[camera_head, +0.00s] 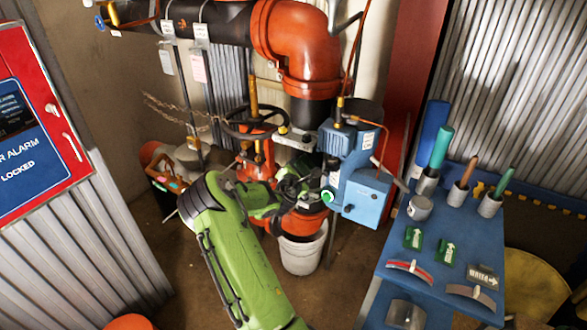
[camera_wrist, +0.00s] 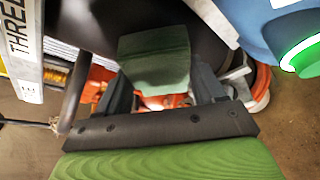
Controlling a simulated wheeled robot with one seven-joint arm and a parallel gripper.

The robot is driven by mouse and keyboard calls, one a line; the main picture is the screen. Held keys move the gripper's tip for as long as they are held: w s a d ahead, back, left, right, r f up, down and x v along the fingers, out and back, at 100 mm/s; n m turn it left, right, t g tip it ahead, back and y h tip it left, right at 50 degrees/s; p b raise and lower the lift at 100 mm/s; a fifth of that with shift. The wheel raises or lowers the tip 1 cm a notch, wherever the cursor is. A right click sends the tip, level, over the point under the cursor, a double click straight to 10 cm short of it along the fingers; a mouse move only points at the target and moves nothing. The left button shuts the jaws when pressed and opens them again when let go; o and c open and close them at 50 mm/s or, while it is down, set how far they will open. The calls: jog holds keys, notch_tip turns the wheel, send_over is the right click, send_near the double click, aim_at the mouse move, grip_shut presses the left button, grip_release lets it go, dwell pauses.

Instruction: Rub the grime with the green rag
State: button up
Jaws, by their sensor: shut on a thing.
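My gripper (camera_wrist: 160,88) is shut on the green rag (camera_wrist: 155,55), which shows as a dark green, slightly folded pad between the two fingers in the wrist view. The rag lies in front of a dark rounded surface (camera_wrist: 100,22); I cannot tell whether it touches it. In the head view my gripper (camera_head: 303,190) is beside the blue pump unit (camera_head: 352,165), below the black end of the orange pipe elbow (camera_head: 300,40). The rag cannot be clearly made out there. I cannot pick out the grime in either view; the rag or my gripper may hide it.
The blue unit's green-lit button (camera_head: 327,196) is close to my gripper's right. A black handwheel (camera_head: 250,122) stands to its left and a white bucket (camera_head: 302,253) below. A blue table (camera_head: 455,220) with tools and signs is at right. A red alarm panel (camera_head: 40,130) is at left.

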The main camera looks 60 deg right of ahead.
jog(key=shift+w+r, duration=0.1)
jog(key=shift+w, duration=0.05)
jog(key=w, duration=0.2)
jog(key=shift+w+a, duration=0.1)
jog(key=shift+w, duration=0.3)
jog(key=shift+a, duration=0.1)
jog(key=shift+s+a+b, duration=0.2)
jog(key=shift+a+b, duration=0.1)
jog(key=shift+a, duration=2.65)
jog(key=a, duration=0.3)
jog(key=shift+s+b, duration=0.15)
jog(key=shift+b, duration=0.15)
